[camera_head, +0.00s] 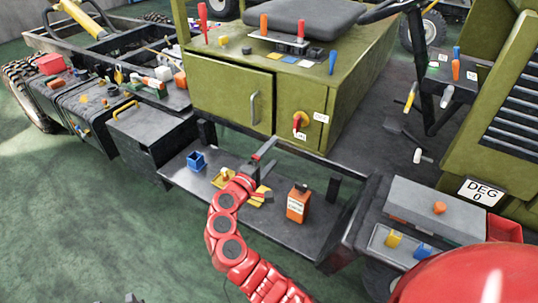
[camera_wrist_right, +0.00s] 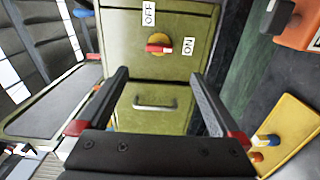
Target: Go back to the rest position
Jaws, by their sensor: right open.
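My right gripper (camera_head: 265,160) is at the end of the red arm, above the low dark step in front of the green cabinet. It is open, with nothing between its fingers. In the right wrist view its two dark fingers (camera_wrist_right: 158,75) stand wide apart. They point toward the green cabinet front, where a red and yellow rotary switch (camera_wrist_right: 158,44) sits between OFF and ON labels. The switch also shows in the head view (camera_head: 298,122). The fingers look apart from the cabinet. My left gripper cannot be made out.
The dark step (camera_head: 180,177) carries a blue open box (camera_head: 196,161), yellow trays and an orange container (camera_head: 298,204) close to my right arm. A grey box (camera_head: 436,208) stands to the right. Open green floor (camera_head: 90,225) lies at the left.

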